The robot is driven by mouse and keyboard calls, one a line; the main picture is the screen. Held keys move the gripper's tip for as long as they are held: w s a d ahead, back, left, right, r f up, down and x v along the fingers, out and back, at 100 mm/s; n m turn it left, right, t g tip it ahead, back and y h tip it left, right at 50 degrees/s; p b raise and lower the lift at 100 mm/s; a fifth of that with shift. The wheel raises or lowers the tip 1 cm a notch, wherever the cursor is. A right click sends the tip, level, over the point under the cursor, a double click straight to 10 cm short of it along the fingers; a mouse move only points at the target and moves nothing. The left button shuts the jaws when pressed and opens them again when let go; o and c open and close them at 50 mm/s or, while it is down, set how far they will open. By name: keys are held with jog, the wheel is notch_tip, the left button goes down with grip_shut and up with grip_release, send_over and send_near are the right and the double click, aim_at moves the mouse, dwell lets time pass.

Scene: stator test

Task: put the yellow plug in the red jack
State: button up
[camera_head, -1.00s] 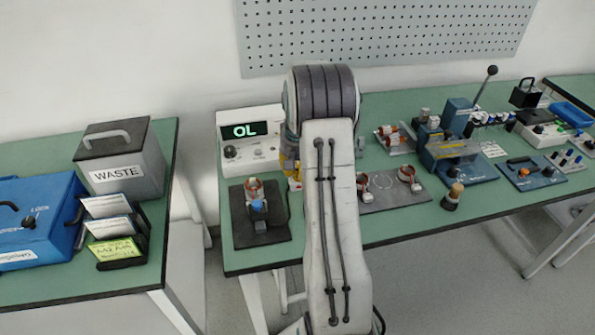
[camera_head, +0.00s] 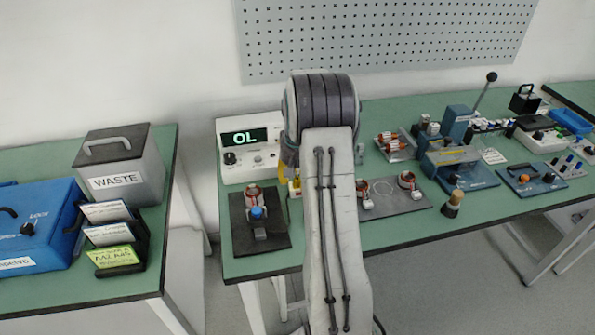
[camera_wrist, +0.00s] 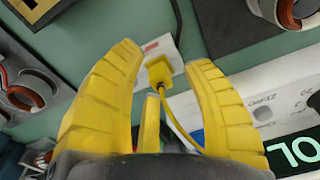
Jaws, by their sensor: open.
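The yellow plug (camera_wrist: 161,72) stands in a small white block (camera_wrist: 158,46) in the wrist view, with a yellow cable running from it toward the meter. My gripper (camera_wrist: 164,58) is open, its yellow fingers spread on either side of the plug, with nothing visibly held. Whether the fingers touch the plug I cannot tell. In the head view my arm hides most of the gripper, and the white block (camera_head: 295,190) shows only partly beside it. The meter (camera_head: 250,150) reads OL, and its display (camera_wrist: 297,152) is partly in the wrist view. I cannot make out the red jack.
A dark mat (camera_head: 238,232) with a copper-wound stator (camera_head: 254,195) lies left of my arm. A grey plate (camera_head: 405,205) with more stators lies to the right. Blue test fixtures (camera_head: 470,172) stand farther right. A WASTE bin (camera_head: 118,182) stands on the separate left table.

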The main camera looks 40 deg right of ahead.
notch_tip(320, 180, up, 12)
jog(key=shift+s+a, duration=0.25)
jog(key=shift+s, duration=0.2)
jog(key=shift+f, duration=0.1)
dwell(0.9)
jog(key=s+a+f+n+g+y, duration=0.1)
jog(key=s+a+f, duration=0.55)
jog(key=s, duration=0.25)
jog(key=s+a+r+n+t+p, duration=0.1)
jog(key=s+a+r+n, duration=0.2)
jog(key=a, duration=0.6)
jog(key=s+a+r+n+t+p, duration=0.2)
jog(key=s+a+r+n, duration=0.1)
jog(key=s+a+r, duration=0.5)
jog(key=shift+s+a+r+n+t, duration=0.2)
jog(key=shift+s+a+n+t, duration=0.25)
jog(key=shift+a, duration=0.6)
